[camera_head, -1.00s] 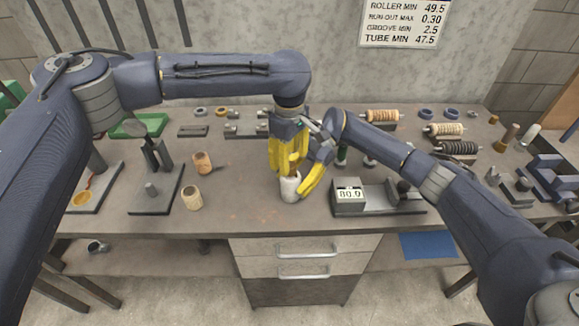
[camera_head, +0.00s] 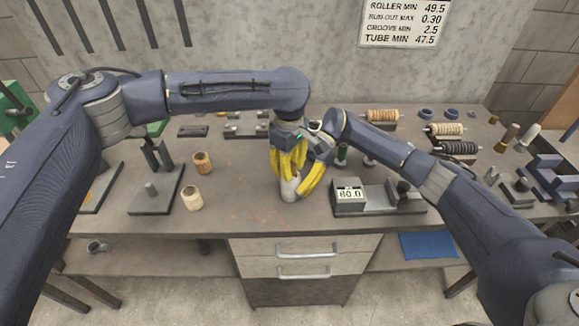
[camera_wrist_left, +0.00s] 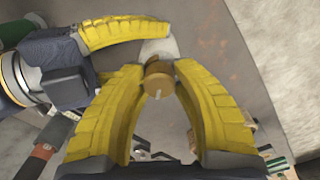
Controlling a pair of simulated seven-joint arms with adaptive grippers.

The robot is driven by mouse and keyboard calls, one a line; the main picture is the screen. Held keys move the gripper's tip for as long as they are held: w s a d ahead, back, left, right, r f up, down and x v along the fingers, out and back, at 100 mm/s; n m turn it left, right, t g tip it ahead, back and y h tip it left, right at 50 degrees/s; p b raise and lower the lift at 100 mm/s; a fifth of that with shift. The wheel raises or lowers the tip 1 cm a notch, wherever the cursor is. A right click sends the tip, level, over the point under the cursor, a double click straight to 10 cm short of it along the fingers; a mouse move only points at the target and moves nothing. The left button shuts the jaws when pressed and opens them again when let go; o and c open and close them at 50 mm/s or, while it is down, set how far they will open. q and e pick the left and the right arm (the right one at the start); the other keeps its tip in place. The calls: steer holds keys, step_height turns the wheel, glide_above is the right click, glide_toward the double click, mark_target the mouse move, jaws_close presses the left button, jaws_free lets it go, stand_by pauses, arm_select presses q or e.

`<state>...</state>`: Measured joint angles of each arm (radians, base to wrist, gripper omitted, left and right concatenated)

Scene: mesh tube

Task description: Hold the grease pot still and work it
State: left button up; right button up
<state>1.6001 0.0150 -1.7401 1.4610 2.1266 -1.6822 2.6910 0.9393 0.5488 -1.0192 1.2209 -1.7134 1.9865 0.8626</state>
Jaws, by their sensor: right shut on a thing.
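The pale grease pot (camera_head: 290,188) stands on the bench near its front edge, in the middle of the head view. In the left wrist view its pale body (camera_wrist_left: 158,48) shows behind a brown round top (camera_wrist_left: 160,80). My right gripper (camera_head: 300,190) is shut on the pot's body from the right; one yellow finger shows beside it. My left gripper (camera_wrist_left: 160,68) points down from above, its two fingertips on either side of the brown top. I cannot tell whether they press on it. Yellow fingers hide much of the pot in the head view.
A grey gauge with a display (camera_head: 350,196) stands close to the right of the pot. Two tan cylinders (camera_head: 192,198) stand to the left. Spools (camera_head: 458,148) sit at the back right. The bench between the tan cylinders and the pot is clear.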

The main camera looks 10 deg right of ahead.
arm_select(q)
jaws_close()
steer(key=shift+m, duration=0.3)
